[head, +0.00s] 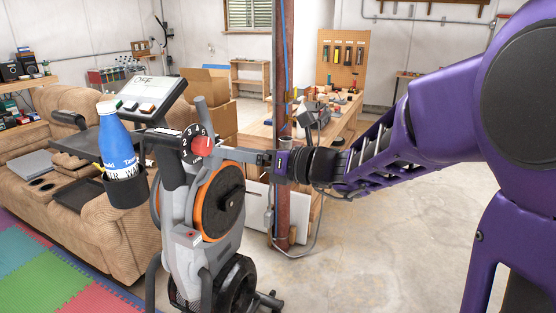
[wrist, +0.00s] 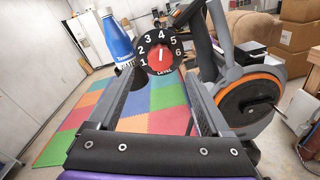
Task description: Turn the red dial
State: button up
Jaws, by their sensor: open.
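The red dial (head: 203,146) sits on a black numbered plate below the exercise bike's console. In the wrist view the dial (wrist: 160,61) is a red knob with a white pointer mark, ringed by numbers 1 to 6 on the plate, with LEVEL written below. My gripper (head: 222,152) reaches in from the right, with its fingertips close to the dial. In the wrist view my gripper (wrist: 160,60) is open, with one finger on each side of the dial's line. I cannot tell whether either finger touches the knob.
A blue bottle (head: 117,135) stands in a holder left of the dial. The console (head: 150,94) is above. The bike's orange-rimmed wheel (head: 220,205) is below. A brown couch (head: 50,212) stands behind. A rust-red post (head: 283,80) rises behind my gripper. Floor at right is clear.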

jog(key=v, duration=1)
jog(key=shift+d, duration=0.1)
